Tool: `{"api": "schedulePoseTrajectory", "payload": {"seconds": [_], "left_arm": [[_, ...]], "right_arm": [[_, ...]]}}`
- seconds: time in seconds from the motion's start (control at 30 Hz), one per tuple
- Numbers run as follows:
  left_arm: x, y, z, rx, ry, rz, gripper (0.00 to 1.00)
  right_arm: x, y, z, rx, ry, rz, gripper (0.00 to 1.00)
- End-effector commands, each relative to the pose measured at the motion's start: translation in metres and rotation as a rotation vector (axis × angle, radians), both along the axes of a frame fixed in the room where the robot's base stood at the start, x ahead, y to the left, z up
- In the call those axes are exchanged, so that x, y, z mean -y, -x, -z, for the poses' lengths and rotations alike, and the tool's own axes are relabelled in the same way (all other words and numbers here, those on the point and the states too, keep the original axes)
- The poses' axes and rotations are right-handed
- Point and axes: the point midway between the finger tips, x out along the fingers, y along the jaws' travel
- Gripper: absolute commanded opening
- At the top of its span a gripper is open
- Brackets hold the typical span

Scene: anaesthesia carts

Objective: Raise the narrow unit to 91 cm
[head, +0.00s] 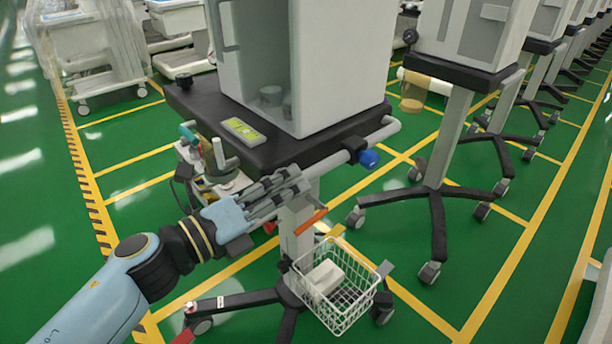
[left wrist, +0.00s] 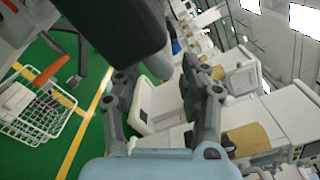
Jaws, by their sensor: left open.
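The narrow unit is a wheeled cart with a white cabinet (head: 340,70) on a black worktop (head: 290,148). A pale column (head: 296,225) stands under the worktop on a black wheeled base. An orange lever (head: 311,221) sticks out beside the column below the worktop; it also shows at the left of the left wrist view (left wrist: 50,70). My left gripper (head: 300,182) is open and empty, at the worktop's front edge and above the lever in the head view. Whether it touches the worktop I cannot tell. My right gripper is not in view.
A white wire basket (head: 340,293) hangs low on the column. Bottles and small items (head: 215,175) hang at the left. More carts (head: 460,75) stand behind right. Green floor is open in front.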

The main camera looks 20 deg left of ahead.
Motion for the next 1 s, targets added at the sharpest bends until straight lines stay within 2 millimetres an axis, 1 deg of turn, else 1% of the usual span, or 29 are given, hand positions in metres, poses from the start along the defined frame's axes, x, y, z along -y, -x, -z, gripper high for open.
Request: {"api": "schedulePoseTrajectory", "payload": {"seconds": [0.03, 0.1, 0.2, 0.3, 0.43, 0.73, 0.77, 0.87, 0.9, 1.0], "left_arm": [[-0.007, 0.011, 0.001, -0.003, -0.004, 0.002, 0.44], [-0.015, 0.023, 0.001, -0.002, -0.004, 0.001, 0.44], [-0.025, 0.038, 0.0, -0.001, -0.003, 0.002, 0.44], [-0.031, 0.047, 0.0, 0.0, -0.001, 0.001, 0.44], [-0.035, 0.053, -0.001, 0.002, -0.001, 0.0, 0.44], [-0.035, 0.054, 0.0, 0.002, 0.0, 0.0, 0.44], [-0.035, 0.053, 0.001, 0.002, 0.0, 0.001, 0.44], [-0.032, 0.052, 0.007, 0.002, -0.003, 0.007, 0.44], [-0.031, 0.051, 0.008, 0.001, -0.003, 0.009, 0.44], [-0.03, 0.05, 0.007, -0.001, -0.003, 0.006, 0.44]], "right_arm": [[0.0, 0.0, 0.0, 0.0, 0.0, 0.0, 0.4], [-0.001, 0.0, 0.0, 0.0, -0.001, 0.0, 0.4], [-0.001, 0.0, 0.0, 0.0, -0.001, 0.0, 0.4], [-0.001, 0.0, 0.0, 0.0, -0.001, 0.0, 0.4], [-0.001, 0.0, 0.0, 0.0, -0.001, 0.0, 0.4], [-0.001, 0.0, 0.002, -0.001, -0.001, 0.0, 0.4], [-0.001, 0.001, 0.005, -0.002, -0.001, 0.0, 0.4], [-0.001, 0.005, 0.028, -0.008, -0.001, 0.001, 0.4], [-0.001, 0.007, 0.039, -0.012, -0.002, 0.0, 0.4], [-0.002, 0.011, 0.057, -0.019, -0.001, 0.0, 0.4]]}}
